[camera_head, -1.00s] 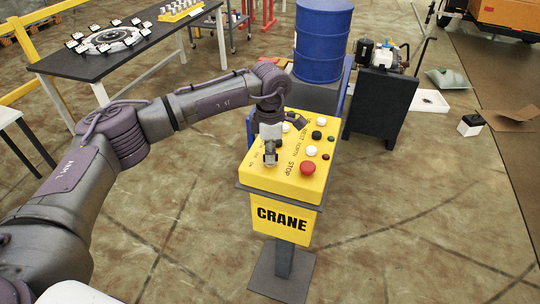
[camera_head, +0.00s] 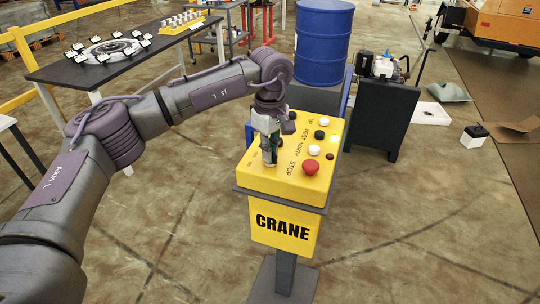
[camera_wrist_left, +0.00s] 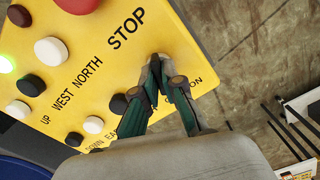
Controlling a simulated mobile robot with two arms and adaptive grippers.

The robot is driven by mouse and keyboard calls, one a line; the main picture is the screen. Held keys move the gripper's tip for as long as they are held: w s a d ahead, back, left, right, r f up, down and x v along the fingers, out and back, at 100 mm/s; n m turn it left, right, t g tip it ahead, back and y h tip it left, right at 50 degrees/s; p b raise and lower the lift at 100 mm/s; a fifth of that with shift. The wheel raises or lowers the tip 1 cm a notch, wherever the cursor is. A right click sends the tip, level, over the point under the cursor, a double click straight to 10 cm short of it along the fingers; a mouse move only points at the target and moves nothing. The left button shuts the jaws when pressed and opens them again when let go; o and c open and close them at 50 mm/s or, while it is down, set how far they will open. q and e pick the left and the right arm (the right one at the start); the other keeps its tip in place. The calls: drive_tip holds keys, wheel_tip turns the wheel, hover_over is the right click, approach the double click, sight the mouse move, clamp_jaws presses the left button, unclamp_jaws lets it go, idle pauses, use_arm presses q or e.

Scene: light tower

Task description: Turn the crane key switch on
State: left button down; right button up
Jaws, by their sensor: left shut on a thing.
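The yellow crane control box (camera_head: 262,180) stands on a grey post, with "CRANE" on its front and coloured buttons on top. My left gripper (camera_head: 270,160) reaches down from the left onto the left part of the box's top. In the left wrist view, its green-sided fingers (camera_wrist_left: 160,68) meet at the panel's edge beside lettering ending in "ON". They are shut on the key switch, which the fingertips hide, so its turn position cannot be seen. The red stop button (camera_head: 310,167) is to the right of the gripper. My right gripper is not in view.
A lit green lamp (camera_wrist_left: 6,65) and several white and black buttons sit on the panel. A blue barrel (camera_head: 322,45) and a dark cabinet (camera_head: 385,115) stand behind the box.

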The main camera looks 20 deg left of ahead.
use_arm(q)
drive_tip(key=shift+r+m, duration=0.1)
drive_tip(key=shift+m, duration=0.5)
drive_tip(key=c, duration=1.3)
unclamp_jaws()
wheel_tip(320, 180, up, 12)
